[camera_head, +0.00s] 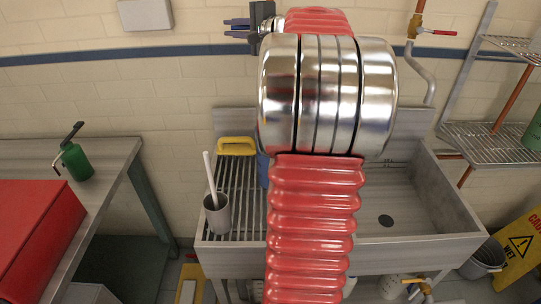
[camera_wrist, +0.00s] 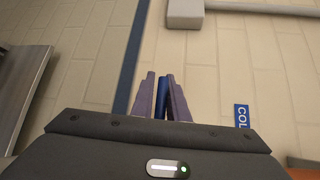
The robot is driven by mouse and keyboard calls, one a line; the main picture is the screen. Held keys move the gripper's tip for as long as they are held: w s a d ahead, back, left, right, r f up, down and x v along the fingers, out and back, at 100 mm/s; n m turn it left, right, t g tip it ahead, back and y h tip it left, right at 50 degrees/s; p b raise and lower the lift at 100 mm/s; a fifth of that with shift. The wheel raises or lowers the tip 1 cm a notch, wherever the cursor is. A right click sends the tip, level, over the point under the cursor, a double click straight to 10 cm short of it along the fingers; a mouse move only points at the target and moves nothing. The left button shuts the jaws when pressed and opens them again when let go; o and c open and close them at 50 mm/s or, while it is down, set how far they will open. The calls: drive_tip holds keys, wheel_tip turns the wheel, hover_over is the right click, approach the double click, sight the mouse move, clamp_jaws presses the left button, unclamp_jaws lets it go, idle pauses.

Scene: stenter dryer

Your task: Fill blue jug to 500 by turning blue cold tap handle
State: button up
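My gripper (camera_head: 236,27) is at the wall at the upper left of my red and chrome arm, which covers the middle of the head view. In the wrist view its two purplish fingers (camera_wrist: 161,74) stand close on both sides of a narrow blue bar, the blue tap handle (camera_wrist: 161,100), and look shut on it. A blue sign (camera_wrist: 242,116) reading "COL" is to the right. A strip of the blue jug (camera_head: 262,169) shows at the arm's left edge by the sink's drainboard; the rest, its marks and any water are hidden. The cold spout is hidden too.
The metal sink (camera_head: 430,185) has a ribbed drainboard at left with a grey cup (camera_head: 217,215) and yellow sponge (camera_head: 236,146). A red-handled tap (camera_head: 433,31) is at the upper right. A wire shelf (camera_head: 490,145) and yellow wet-floor sign (camera_head: 520,245) stand at right.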

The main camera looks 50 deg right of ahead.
drive_tip(key=o, duration=0.4)
drive_tip(key=shift+f, duration=0.1)
drive_tip(key=shift+s+r, duration=0.25)
drive_tip(key=shift+s, duration=0.6)
drive_tip(key=shift+s+a+r, duration=0.25)
drive_tip(key=shift+s+r, duration=0.05)
drive_tip(key=shift+s, duration=1.65)
drive_tip(key=shift+s+a+r, duration=0.2)
drive_tip(key=shift+s+r, duration=0.05)
drive_tip(key=shift+s, duration=1.75)
drive_tip(key=shift+s+a+r, duration=0.25)
drive_tip(key=shift+s+r, duration=0.05)
drive_tip(key=shift+s, duration=1.65)
drive_tip(key=s, duration=0.4)
drive_tip(key=s+a+r, duration=0.1)
drive_tip(key=s, duration=0.8)
drive_tip(key=shift+s+a+r, duration=0.2)
drive_tip(key=shift+s+r, duration=0.1)
drive_tip(key=shift+r, duration=0.1)
